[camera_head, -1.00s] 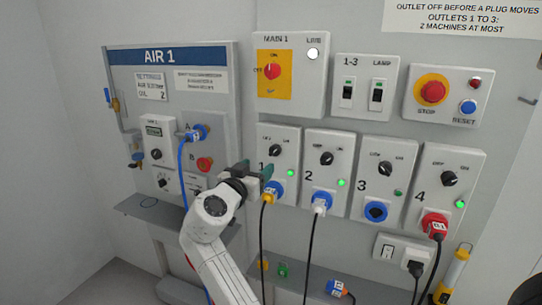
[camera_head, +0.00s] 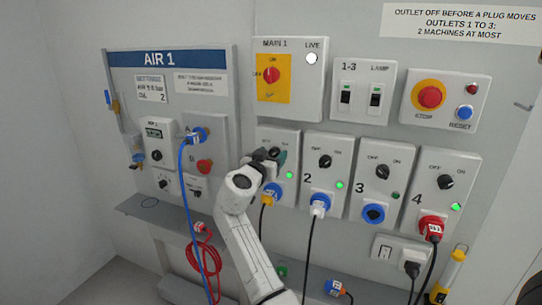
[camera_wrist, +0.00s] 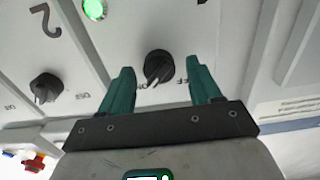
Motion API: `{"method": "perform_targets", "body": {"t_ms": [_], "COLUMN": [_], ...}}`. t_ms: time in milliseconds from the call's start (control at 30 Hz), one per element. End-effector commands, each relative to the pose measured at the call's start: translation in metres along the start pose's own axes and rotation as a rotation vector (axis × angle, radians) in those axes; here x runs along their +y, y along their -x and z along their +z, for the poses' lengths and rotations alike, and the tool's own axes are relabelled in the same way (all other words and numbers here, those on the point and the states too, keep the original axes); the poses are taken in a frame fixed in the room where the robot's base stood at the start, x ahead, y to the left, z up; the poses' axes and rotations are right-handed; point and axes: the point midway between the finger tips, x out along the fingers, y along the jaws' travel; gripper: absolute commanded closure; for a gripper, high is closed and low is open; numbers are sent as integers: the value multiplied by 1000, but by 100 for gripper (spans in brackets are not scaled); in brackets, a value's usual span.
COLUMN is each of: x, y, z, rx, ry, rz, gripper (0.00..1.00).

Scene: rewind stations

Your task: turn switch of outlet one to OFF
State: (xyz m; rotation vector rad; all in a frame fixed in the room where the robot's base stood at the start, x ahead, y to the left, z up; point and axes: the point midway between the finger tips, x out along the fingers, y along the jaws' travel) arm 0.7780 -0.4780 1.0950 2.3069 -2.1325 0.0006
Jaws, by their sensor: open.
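The outlet one panel (camera_head: 294,146) is on the wall at mid picture in the head view. Its dark rotary switch (camera_wrist: 158,66) shows in the wrist view, where its white mark leans toward the ON label. The OFF label (camera_wrist: 203,82) is on the other side. The green lamp of outlet one (camera_head: 289,175) is lit. My gripper (camera_wrist: 160,68) is open, with one green finger on each side of the switch; contact cannot be told. In the head view my gripper (camera_head: 275,157) covers much of the switch.
A blue plug (camera_head: 271,190) with a yellow end sits in outlet one, just below my gripper. Outlet two (camera_head: 330,150) is close on the right. The AIR 1 panel (camera_head: 215,90), with a blue hose (camera_head: 181,170), is on the left.

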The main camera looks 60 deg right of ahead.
Motion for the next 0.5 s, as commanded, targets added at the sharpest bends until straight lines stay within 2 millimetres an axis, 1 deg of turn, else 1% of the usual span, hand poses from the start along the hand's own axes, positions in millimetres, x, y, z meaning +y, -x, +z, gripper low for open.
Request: {"method": "perform_targets", "body": {"t_ms": [100, 500], "x": [0, 0], "y": [0, 0], "z": [0, 0], "rx": [0, 0], "ry": [0, 1], "rz": [0, 0], "gripper": [37, 75]}}
